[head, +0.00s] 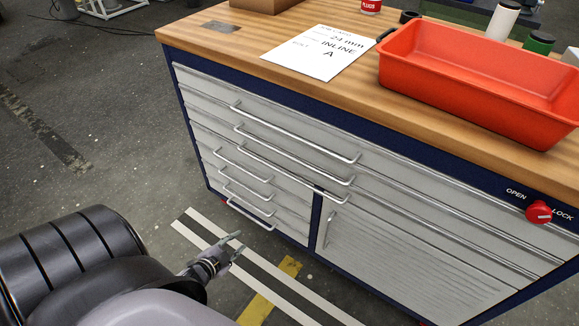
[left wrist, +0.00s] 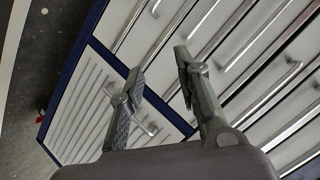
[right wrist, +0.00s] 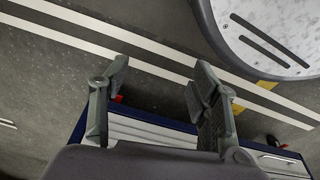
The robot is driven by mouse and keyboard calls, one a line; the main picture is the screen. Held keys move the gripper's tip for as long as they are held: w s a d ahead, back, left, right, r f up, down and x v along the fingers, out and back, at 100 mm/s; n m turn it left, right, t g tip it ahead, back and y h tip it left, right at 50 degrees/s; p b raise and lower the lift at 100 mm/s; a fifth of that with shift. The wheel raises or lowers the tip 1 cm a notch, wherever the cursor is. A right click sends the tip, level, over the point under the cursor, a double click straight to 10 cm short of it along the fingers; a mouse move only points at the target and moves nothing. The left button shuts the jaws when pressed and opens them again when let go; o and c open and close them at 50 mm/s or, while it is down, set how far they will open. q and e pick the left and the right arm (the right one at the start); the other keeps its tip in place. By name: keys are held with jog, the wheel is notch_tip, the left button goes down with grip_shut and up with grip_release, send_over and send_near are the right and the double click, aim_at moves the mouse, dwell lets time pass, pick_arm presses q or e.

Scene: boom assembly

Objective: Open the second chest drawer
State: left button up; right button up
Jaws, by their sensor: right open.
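The chest (head: 385,275) has a navy frame and light grey drawer fronts, all apparently shut. The second drawer's long bar handle (head: 295,156) sits just below the top drawer's handle (head: 297,134). My left gripper (head: 238,244) is low in front of the chest, apart from the handles, with its fingers spread and empty. In the left wrist view its open fingers (left wrist: 159,64) point at the drawer fronts and bar handles. My right gripper is outside the head view. In the right wrist view its fingers (right wrist: 161,66) are open and empty, above the floor and part of the chest.
A red OPEN/LOCK knob (head: 539,212) is at the chest's right. On the wooden top (head: 300,83) are an orange tray (head: 470,98), a paper sheet (head: 322,52) and several containers. Smaller drawers and a cabinet door are below. The floor at left is mostly clear, with striped markings.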

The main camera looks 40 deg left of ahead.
aim_at(287, 156)
pick_arm(q)
jog(key=w+a+r+m+t+b, duration=0.4)
jog(key=w+r+b, duration=0.1)
jog(key=r, duration=0.1)
notch_tip(287, 156, up, 15)
jog(key=w+d+m+t+h+b, duration=0.2)
jog(key=m+t+h+b, duration=0.1)
jog(key=m+h+b, duration=0.75)
jog(key=shift+m+y, duration=0.65)
jog(key=shift+m, duration=0.2)
jog(key=p+x, duration=0.1)
jog(key=x, duration=1.5)
jog(key=shift+d, duration=0.2)
jog(key=shift+w+d+r, duration=0.15)
jog(key=shift+w, duration=0.15)
pick_arm(e)
jog(key=w+r+t, duration=0.1)
jog(key=w+r, duration=0.4)
jog(key=r, duration=0.2)
jog(key=shift+w+a, duration=0.15)
jog(key=shift+a, duration=0.1)
pick_arm(q)
grip_shut()
pick_arm(e)
jog(key=shift+f, duration=0.15)
